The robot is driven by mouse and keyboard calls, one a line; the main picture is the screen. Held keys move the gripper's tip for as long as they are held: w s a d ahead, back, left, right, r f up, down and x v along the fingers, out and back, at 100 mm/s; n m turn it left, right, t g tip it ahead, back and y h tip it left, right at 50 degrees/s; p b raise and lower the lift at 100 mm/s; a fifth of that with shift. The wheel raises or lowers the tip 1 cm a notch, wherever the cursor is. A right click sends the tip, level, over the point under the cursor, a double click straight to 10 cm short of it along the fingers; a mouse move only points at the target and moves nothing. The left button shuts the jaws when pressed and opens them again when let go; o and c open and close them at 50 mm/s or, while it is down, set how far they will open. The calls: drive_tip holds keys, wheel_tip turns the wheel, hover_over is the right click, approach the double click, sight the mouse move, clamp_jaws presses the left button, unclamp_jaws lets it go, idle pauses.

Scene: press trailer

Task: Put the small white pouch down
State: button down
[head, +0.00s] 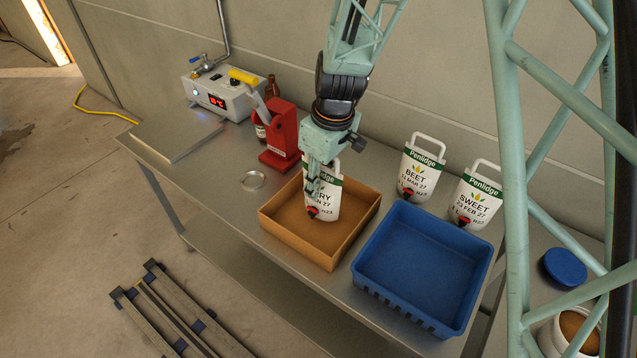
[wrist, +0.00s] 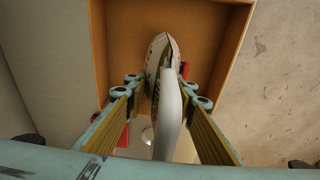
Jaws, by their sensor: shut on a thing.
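My gripper (head: 314,182) points down over the open brown box (head: 296,243) and is shut on the small white pouch (head: 322,205). The pouch hangs upright, with a green Penlidge band, a label ending in "RY" and a red tap low on its front. Part of the label is hidden behind my fingers. In the wrist view the pouch (wrist: 164,62) shows edge-on between both fingers, its white handle toward the camera, with the brown box (wrist: 122,45) around it. The pouch's lower end is inside the box's outline; I cannot tell whether it touches the floor.
An empty blue crate (head: 424,262) stands right of the box. Two more white pouches, BEET (head: 418,172) and SWEET (head: 474,202), stand behind it. A red press (head: 281,135), a metal ring (head: 253,180) and a grey device (head: 218,95) are to the left.

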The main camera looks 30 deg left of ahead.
drive_tip(key=shift+f, duration=1.45)
drive_tip(key=shift+f, duration=0.15)
drive_tip(key=c, duration=2.2)
unclamp_jaws()
drive_tip(key=shift+d+r, duration=0.3)
drive_tip(key=shift+r, duration=1.7)
drive_tip(key=shift+d+r, duration=0.3)
drive_tip(key=shift+r, duration=1.75)
drive_tip(key=shift+d+r, duration=0.3)
drive_tip(key=shift+r, duration=1.7)
